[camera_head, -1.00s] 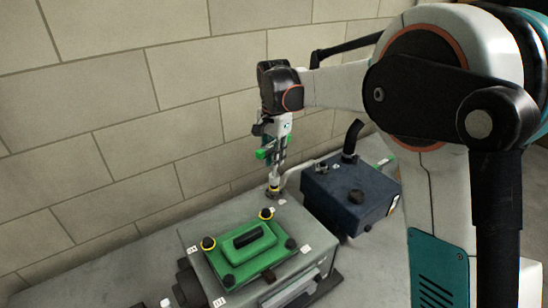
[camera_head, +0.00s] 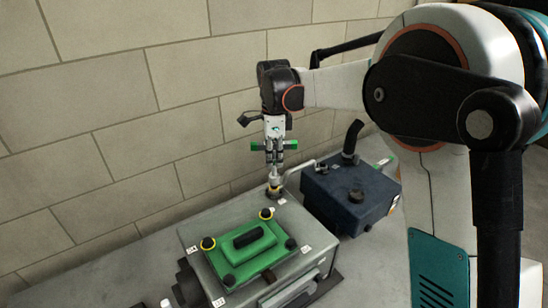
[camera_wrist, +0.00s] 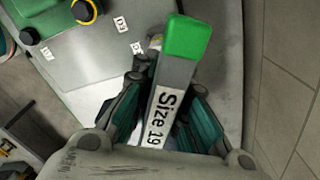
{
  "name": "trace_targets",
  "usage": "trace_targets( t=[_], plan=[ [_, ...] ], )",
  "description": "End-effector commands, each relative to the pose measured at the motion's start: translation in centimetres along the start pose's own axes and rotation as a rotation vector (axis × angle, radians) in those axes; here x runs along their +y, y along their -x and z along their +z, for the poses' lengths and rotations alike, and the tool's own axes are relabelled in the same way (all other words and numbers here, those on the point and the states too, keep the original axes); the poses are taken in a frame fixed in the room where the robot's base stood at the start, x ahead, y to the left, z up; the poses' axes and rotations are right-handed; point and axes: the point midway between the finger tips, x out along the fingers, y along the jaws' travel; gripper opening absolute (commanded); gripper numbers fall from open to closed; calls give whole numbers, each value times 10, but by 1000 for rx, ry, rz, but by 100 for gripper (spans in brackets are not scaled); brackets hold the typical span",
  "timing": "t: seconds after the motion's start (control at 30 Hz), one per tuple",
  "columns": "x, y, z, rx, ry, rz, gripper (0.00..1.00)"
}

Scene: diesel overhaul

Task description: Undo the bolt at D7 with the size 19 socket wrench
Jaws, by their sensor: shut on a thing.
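My gripper (camera_head: 273,158) is shut on the socket wrench (camera_wrist: 165,100), whose grey handle reads "Size 19" and ends in green in the wrist view. In the head view the wrench's green-ended handle (camera_head: 289,145) lies level across the fingers. Its shaft points down, upright, onto a dark and yellow bolt spot (camera_head: 273,191) at the back corner of the grey engine block (camera_head: 205,240). Whether the socket is fully seated I cannot tell. A small white label (camera_head: 282,201) lies beside it, too small to read.
A green cover (camera_head: 270,258) with yellow-ringed black knobs sits on the block. A dark blue box (camera_head: 345,205) with a black pipe stands close at the right. A block wall (camera_head: 150,140) rises behind. In the wrist view a label reads "D3" (camera_wrist: 120,24).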

Motion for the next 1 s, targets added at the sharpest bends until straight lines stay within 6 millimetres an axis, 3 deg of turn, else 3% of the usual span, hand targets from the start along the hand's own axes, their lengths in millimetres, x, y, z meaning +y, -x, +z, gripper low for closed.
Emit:
trace_targets(
  t=[0.6, 1.0],
  plan=[
    [0, 0, 0, 0, -463, -1, 0],
    [0, 0, 0, 0, -515, -1, 0]
  ],
)
